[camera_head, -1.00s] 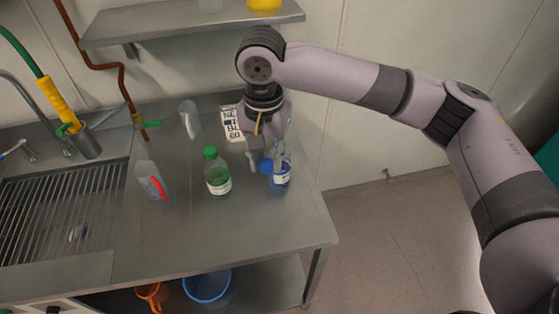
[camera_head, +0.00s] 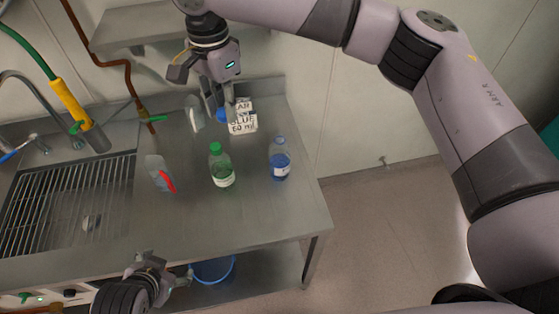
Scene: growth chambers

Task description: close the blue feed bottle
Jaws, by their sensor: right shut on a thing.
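The blue feed bottle (camera_head: 280,163) stands upright on the steel bench near its right side. Its neck is uncapped, and blue liquid shows inside. My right gripper (camera_head: 224,112) is shut on a blue cap (camera_head: 221,116). It holds the cap up and to the left of the bottle, in front of the white sign; the fingers partly hide the cap. My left gripper (camera_head: 166,272) is low in the view, by the bench's front edge. Its fingers are too small and too tilted to tell whether they are open.
A green-capped bottle (camera_head: 221,168) stands left of the blue one. A clear container with a red mark (camera_head: 160,174) and another clear vessel (camera_head: 194,114) stand further left. The white sign (camera_head: 243,125) reads "BLUE" and "60 ml". A blue bucket (camera_head: 214,270) sits below.

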